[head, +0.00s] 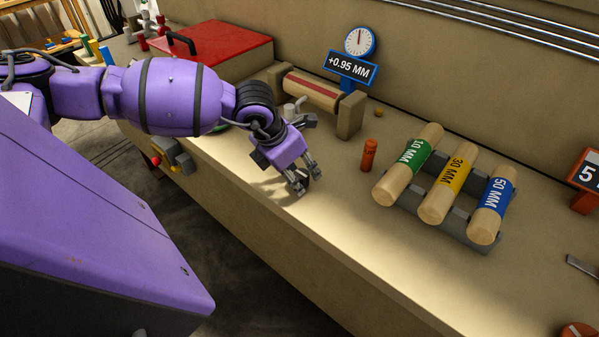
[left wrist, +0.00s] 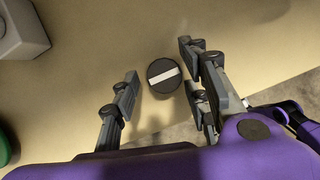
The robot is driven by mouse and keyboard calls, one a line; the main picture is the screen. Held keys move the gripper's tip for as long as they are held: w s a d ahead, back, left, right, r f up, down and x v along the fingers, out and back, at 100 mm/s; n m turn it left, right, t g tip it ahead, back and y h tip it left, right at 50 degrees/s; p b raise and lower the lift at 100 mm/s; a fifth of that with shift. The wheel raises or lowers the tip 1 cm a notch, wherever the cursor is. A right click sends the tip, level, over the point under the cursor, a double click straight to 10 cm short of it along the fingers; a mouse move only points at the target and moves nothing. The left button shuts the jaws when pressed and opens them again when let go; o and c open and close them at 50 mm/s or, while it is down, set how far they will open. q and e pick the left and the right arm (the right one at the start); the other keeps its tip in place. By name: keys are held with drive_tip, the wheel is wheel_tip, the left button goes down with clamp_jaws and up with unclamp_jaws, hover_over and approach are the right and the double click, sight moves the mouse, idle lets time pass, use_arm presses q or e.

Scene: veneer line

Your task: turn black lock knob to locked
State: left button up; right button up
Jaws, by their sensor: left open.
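The black lock knob (left wrist: 164,75) is round, with a white bar across its face, in the left wrist view. The bar runs nearly left to right in that view, its right end a little higher. My left gripper (head: 300,184) is open over the front part of the bench. In the left wrist view its fingers stand on either side of the knob, with a gap visible on each side. In the head view the gripper mostly hides the knob. My right gripper is in neither view.
The tan bench (head: 345,215) is clear just right of the gripper. An orange cylinder (head: 369,155) stands behind that space. A rack (head: 465,238) holds green, yellow and blue labelled rolls at right. A roller with a "+0.95 MM" sign (head: 351,68) is behind the gripper.

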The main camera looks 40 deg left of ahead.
use_arm(q)
drive_tip(key=shift+f, duration=0.2)
drive_tip(key=c, duration=1)
